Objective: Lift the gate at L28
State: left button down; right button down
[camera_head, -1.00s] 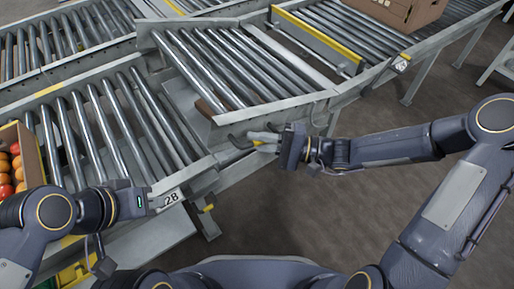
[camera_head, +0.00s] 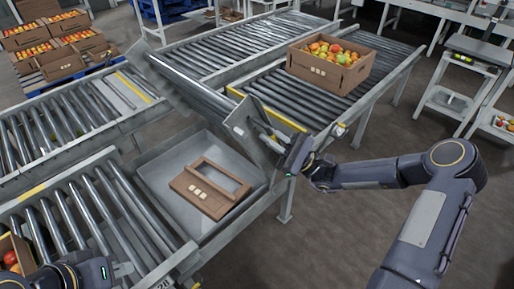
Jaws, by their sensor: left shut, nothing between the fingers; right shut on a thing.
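The gate (camera_head: 195,88), a hinged section of rollers in a grey metal frame, is raised and tilted steeply, its end plate (camera_head: 243,124) facing me. My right gripper (camera_head: 272,142) is shut on the gate's handle at the near right side; the fingers hide most of the handle. Under the gate a grey metal tray (camera_head: 158,172) is open to view, with an empty brown cardboard piece (camera_head: 192,197) lying in it. The 28 label (camera_head: 163,284) is partly cut off at the bottom edge.
Roller conveyors (camera_head: 70,225) lie to the left and near side. Another tomato box (camera_head: 22,246) is at the lower left. The floor (camera_head: 325,235) right of the conveyor is clear.

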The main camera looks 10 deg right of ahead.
jog(key=shift+w+d+r+m+t+p, duration=0.3)
jog(key=shift+w+d+r+m+t, duration=0.1)
jog(key=shift+w+d+m+t, duration=0.15)
jog(key=shift+w+d+r+m+t+p, duration=0.25)
jog(key=shift+w+d+r+m+t, duration=0.15)
jog(key=shift+d, duration=0.25)
jog(key=shift+s, duration=0.1)
jog(key=c, duration=1.5)
grip_release()
jog(key=shift+o, duration=0.2)
